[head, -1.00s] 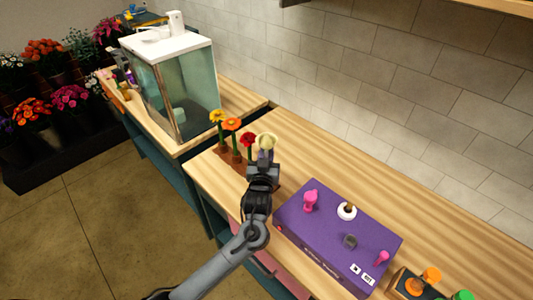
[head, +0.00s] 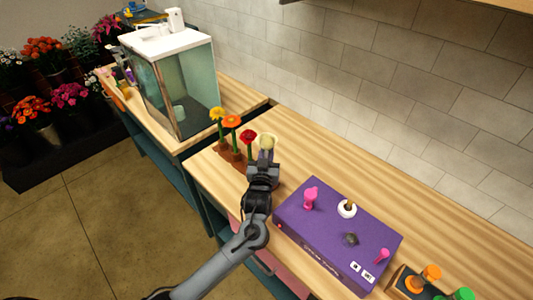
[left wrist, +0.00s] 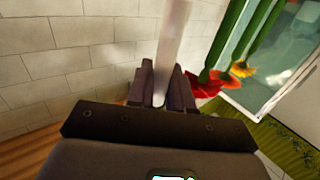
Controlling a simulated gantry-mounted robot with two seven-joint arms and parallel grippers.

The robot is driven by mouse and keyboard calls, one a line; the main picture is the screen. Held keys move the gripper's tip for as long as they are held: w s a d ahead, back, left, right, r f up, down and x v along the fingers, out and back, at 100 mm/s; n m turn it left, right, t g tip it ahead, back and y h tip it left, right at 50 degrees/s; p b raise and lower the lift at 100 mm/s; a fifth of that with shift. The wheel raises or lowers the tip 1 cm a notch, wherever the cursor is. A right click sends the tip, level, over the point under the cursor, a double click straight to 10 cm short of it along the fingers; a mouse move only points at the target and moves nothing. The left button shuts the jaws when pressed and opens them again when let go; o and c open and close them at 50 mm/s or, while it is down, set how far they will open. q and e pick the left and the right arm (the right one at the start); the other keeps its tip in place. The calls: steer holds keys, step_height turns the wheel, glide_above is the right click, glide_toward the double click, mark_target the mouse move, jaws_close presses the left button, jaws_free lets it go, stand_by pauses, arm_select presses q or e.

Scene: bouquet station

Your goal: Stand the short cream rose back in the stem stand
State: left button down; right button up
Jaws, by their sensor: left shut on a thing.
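The cream rose (head: 267,141) shows above my left gripper (head: 265,158) in the head view, at the right end of the row of flowers. My left gripper is shut on it. In the left wrist view a pale upright shaft (left wrist: 173,45) stands between the fingers (left wrist: 160,92). The brown stem stand (head: 224,151) is to the left of the gripper and holds yellow, orange and red flowers. My gripper hides the stand's right end and the rose's lower part, so I cannot tell whether the rose touches the stand. My right gripper is not in view.
The red flower (head: 249,136) is close beside the rose. A purple box (head: 325,262) with knobs is just right of my arm. A glass tank (head: 185,85) stands at the back left. The wooden counter (head: 320,155) behind the gripper is clear.

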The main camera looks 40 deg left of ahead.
arm_select(q)
steer(key=shift+f, duration=0.4)
stand_by(0.4)
steer(key=shift+f, duration=0.3)
stand_by(0.5)
steer(key=shift+f, duration=0.35)
steer(key=shift+c, duration=1.9)
jaws_free()
